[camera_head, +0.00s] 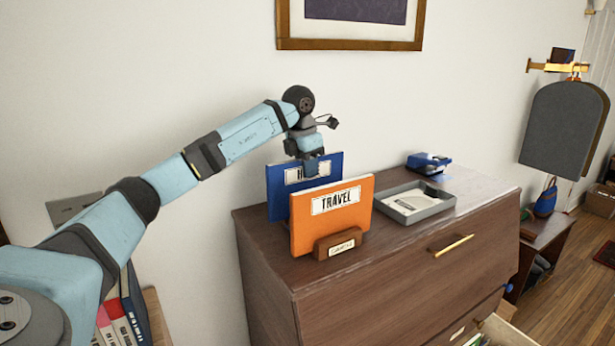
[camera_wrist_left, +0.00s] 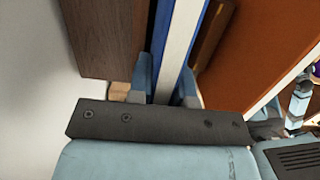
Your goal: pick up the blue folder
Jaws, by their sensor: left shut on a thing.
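The blue folder (camera_head: 279,183) stands upright on the dresser top, behind an orange folder (camera_head: 331,222) labelled TRAVEL. Its white label is partly covered by my gripper. My left gripper (camera_head: 311,164) comes down over its top edge and is shut on it. In the left wrist view the blue folder (camera_wrist_left: 181,45) runs between my two fingers (camera_wrist_left: 168,92), with its pale page edge facing the camera. The orange folder stands close beside it.
A small wooden holder (camera_head: 338,244) with a label stands in front of the orange folder. The wall is close behind, with a picture frame (camera_head: 350,44) above.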

